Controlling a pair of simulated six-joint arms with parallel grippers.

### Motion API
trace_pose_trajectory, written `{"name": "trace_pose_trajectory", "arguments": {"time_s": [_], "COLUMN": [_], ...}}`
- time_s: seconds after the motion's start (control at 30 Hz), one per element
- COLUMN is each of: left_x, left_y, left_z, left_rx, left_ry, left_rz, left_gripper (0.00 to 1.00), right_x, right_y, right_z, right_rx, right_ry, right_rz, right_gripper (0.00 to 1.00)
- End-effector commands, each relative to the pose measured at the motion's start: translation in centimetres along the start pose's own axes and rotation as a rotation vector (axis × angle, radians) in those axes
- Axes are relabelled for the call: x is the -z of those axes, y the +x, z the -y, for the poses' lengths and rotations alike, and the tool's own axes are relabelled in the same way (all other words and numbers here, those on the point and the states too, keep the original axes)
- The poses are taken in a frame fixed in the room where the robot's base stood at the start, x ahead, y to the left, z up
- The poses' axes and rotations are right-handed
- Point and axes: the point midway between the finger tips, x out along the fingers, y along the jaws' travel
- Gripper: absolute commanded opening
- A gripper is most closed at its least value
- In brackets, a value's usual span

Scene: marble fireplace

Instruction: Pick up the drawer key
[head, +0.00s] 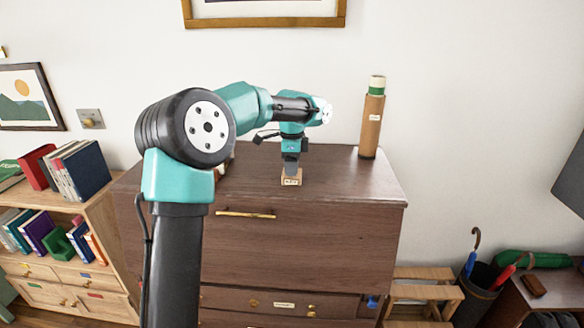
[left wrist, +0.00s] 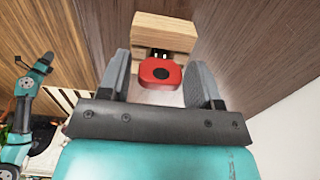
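The drawer key shows in the left wrist view as a red head (left wrist: 160,72) with a dark round spot. A short black part behind it meets a light wooden block (left wrist: 164,32). My left gripper (left wrist: 160,80) is open, with one finger on each side of the red head. A gap shows on the left side; the right finger is very close, and I cannot tell if it touches. In the head view, my left gripper (head: 291,170) points down at the block (head: 291,180) on the dresser top, and the key is hidden there. I do not see my right gripper.
The brown dresser (head: 350,187) has a tall cardboard tube (head: 372,125) standing at its back right. A bookcase (head: 75,215) stands to the left. A wooden step stool (head: 425,290) and an umbrella bin (head: 478,297) are to the right. The dresser top right of the block is clear.

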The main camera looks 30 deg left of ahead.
Motion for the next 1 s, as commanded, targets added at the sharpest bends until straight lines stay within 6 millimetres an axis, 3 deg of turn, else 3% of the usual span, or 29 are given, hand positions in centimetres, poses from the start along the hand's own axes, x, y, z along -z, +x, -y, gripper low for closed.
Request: {"name": "trace_pose_trajectory", "arguments": {"time_s": [0.4,0.73,1.0], "left_x": [0.0,0.0,0.0], "left_y": [0.0,-0.3,-2.2], "left_z": [0.0,0.0,0.0], "left_rx": [0.0,0.0,0.0], "left_ry": [0.0,0.0,0.0], "left_rz": [0.0,0.0,0.0], "left_gripper": [0.2,0.19,0.19], "right_x": [0.0,0.0,0.0], "right_y": [0.0,0.0,0.0], "right_z": [0.0,0.0,0.0], "right_rx": [0.0,0.0,0.0], "right_ry": [0.0,0.0,0.0], "right_rz": [0.0,0.0,0.0], "right_gripper": [0.43,0.43,0.43]}}
